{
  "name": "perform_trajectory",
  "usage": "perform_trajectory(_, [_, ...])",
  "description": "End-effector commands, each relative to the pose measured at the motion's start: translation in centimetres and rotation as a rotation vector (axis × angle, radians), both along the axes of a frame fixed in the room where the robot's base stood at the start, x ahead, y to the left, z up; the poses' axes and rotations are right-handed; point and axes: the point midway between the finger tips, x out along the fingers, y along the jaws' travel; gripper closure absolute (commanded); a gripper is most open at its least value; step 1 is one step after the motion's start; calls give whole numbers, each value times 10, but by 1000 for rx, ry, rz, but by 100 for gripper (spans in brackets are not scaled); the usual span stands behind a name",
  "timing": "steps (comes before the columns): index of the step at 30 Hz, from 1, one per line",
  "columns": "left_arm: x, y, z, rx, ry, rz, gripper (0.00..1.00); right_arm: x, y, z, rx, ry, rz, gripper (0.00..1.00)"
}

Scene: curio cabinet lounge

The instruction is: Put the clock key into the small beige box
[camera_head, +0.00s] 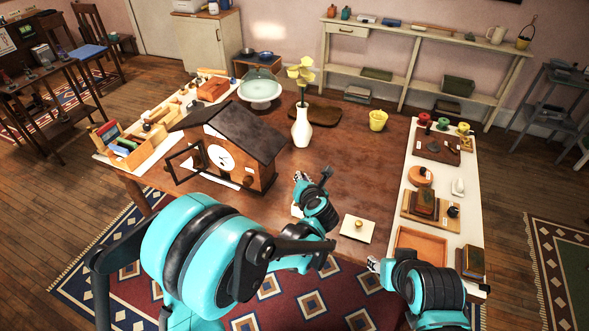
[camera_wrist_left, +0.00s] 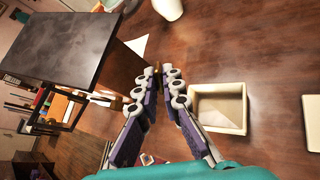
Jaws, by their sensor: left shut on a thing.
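My left gripper (camera_head: 312,182) is above the table, in front of the clock's right side. In the left wrist view its fingers (camera_wrist_left: 158,72) are closed together on a small brownish piece, likely the clock key (camera_wrist_left: 157,84), mostly hidden between the fingers. The small beige box (camera_wrist_left: 218,126) stands open and looks empty, right beside the fingers in that view. In the head view it is mostly hidden behind my gripper. Its likely lid (camera_head: 354,232), pale with a brass knob, lies on the table to the right. My right gripper (camera_head: 374,264) is at the front right edge, mostly hidden by its arm.
A house-shaped clock (camera_head: 238,168) with its front door (camera_head: 183,163) swung open stands left of my gripper. A white vase (camera_head: 302,129) with yellow flowers and a yellow cup (camera_head: 378,120) stand behind. A white strip (camera_head: 469,205) with trays lies right. The middle-right tabletop is clear.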

Motion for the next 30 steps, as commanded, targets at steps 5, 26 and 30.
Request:
perform_trajectory(5, [-9, -21, -13, -258, -31, 155, 100, 0, 0, 13, 0, 0, 0, 60])
perform_trajectory(26, [-18, -34, -60, -397, -73, 264, 100, 0, 0, -7, 0, 0, 0, 60])
perform_trajectory(30, [-19, -34, -72, -397, -73, 264, 100, 0, 0, -15, 0, 0, 0, 60])
